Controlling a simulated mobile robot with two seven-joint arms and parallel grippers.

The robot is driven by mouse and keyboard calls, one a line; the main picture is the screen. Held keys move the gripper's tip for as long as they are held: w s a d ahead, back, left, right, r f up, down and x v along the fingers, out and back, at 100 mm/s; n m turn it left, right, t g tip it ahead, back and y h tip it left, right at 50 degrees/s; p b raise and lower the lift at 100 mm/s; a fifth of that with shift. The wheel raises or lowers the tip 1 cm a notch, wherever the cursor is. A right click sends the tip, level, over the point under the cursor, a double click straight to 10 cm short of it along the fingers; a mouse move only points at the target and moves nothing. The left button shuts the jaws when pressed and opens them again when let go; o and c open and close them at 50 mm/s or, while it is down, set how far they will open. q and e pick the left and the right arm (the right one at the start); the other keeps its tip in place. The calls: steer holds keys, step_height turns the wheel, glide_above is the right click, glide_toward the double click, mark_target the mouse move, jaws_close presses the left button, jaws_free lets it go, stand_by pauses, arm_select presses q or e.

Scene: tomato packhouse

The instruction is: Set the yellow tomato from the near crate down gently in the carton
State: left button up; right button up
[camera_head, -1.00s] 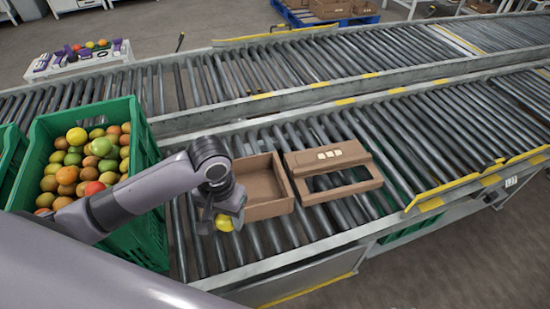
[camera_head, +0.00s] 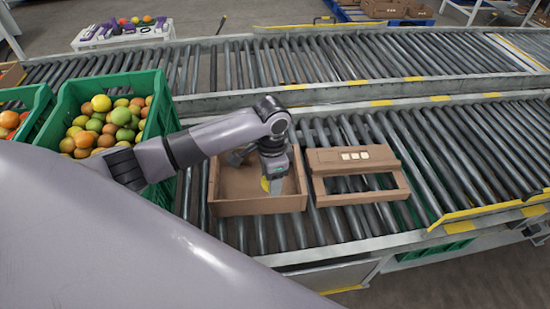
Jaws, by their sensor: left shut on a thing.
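The open brown carton (camera_head: 262,207) sits on the near roller conveyor. My left gripper (camera_head: 268,182) points down inside the carton's outline, toward its right side. It is shut on the yellow tomato (camera_head: 265,184), of which only a small part shows beside the fingers. I cannot tell whether the tomato touches the carton floor. The near green crate (camera_head: 162,100) stands at the left, holding many red, orange, green and yellow tomatoes. My right gripper is not in view.
Another green crate (camera_head: 38,110) stands at the far left. A second roller conveyor (camera_head: 300,62) runs behind. Rollers further right are clear.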

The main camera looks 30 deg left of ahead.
arm_select(q)
steer(key=shift+w+a+f+m+b, duration=1.25)
steer(key=shift+w+a+m+b, duration=0.85)
steer(key=shift+w+m, duration=2.5)
steer(key=f+b, duration=0.6)
steer(key=f, duration=0.1)
steer(key=f+b, duration=0.3)
steer(key=f, duration=0.1)
steer(key=shift+s+d+f, duration=0.1)
steer(key=shift+d+f, duration=0.15)
steer(key=shift+f+b, duration=0.2)
steer(key=shift+b, duration=0.15)
steer(key=shift+f, duration=0.15)
steer(key=shift+f+b, duration=0.35)
steer(key=shift+f, duration=0.1)
